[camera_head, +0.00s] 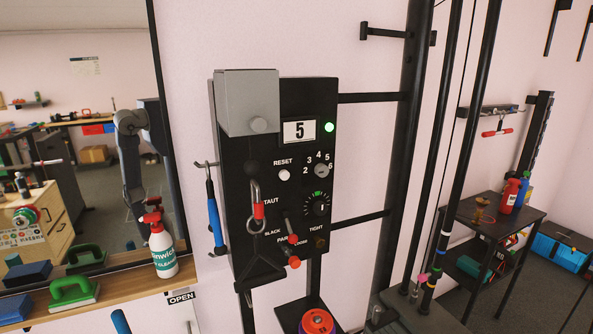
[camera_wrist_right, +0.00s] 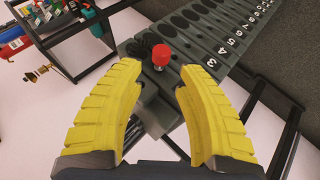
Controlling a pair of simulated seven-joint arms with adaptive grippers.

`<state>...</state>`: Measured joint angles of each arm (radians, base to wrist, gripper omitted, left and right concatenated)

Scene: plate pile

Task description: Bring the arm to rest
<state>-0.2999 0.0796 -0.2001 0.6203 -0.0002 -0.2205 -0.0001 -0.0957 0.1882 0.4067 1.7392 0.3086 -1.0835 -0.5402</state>
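My right gripper (camera_wrist_right: 157,78) is open in the right wrist view, its two yellow fingers spread apart with nothing between the tips. A red round knob (camera_wrist_right: 160,55) shows just past the fingertips, on a dark grey rack (camera_wrist_right: 197,50) with a row of round holes and white numbers. I cannot tell how far the knob is from the fingers. Neither of my grippers shows in the head view. My left gripper is in no view.
A black control box (camera_head: 234,240) with a display reading 5 and a green light hangs on the wall ahead. A wooden shelf (camera_head: 130,283) at left holds a spray bottle (camera_head: 162,250) and green-handled blocks. Black posts (camera_head: 408,130) stand right of the box; a black shelf unit (camera_head: 480,228) stands farther right.

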